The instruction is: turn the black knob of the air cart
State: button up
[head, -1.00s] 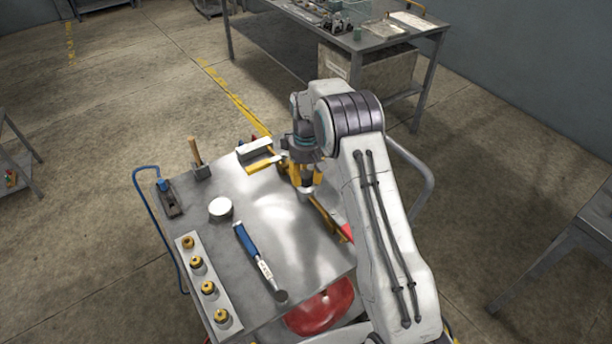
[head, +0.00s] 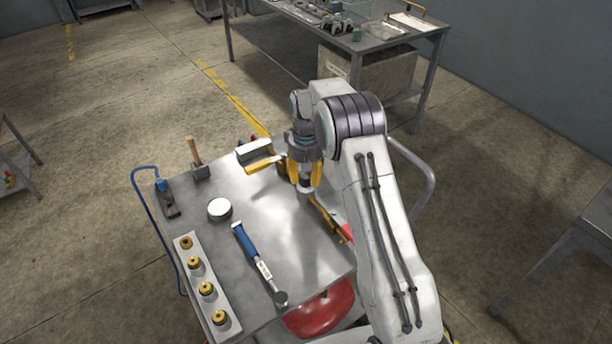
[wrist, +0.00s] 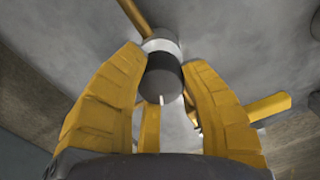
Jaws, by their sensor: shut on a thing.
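The black knob (wrist: 163,82) is a short dark cylinder with a white pointer line, on a pale collar above a grey surface in the wrist view. My gripper (wrist: 162,68) has its yellow fingers on either side of the knob and is shut on it. In the head view my gripper (head: 305,184) points down at the far right part of the air cart's metal top (head: 310,240). The knob itself is mostly hidden by the fingers there. A yellow pipe (head: 328,220) runs from that spot toward the near right.
On the cart top are a blue-handled wrench (head: 246,243), a white round lid (head: 220,209), a strip with several brass fittings (head: 206,289) and a wooden-handled tool (head: 195,152). A red tank (head: 320,312) sits below. A workbench (head: 372,42) stands behind, beyond open floor.

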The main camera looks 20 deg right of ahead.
jog(key=o, duration=1.2)
